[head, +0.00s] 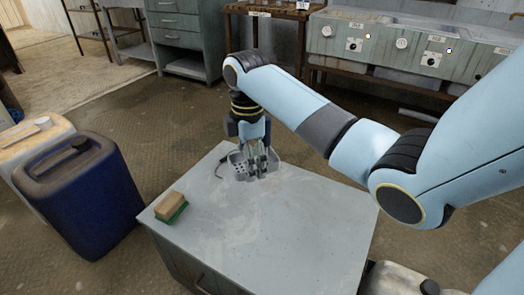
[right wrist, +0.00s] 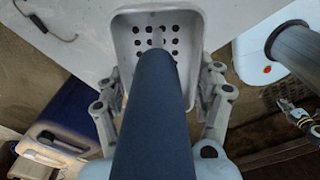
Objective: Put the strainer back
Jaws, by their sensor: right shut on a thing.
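The strainer (head: 239,167) is a grey tray with a holed bottom, at the far edge of the grey cabinet top (head: 240,225). In the right wrist view the strainer (right wrist: 127,42) shows its rim and rows of holes. My right gripper (head: 258,168) points down at it and is shut on it, with a finger on either side in the right wrist view (right wrist: 163,95). A dark blue bar hides part of the strainer there. I cannot tell whether it rests on the top or hangs just above. My left gripper is not in view.
A sponge (head: 170,207), tan and green, lies at the cabinet's left corner. A thin dark hook (head: 221,163) lies left of the strainer. Blue (head: 85,190) and white (head: 32,137) canisters stand to the left. The middle and front of the top are clear.

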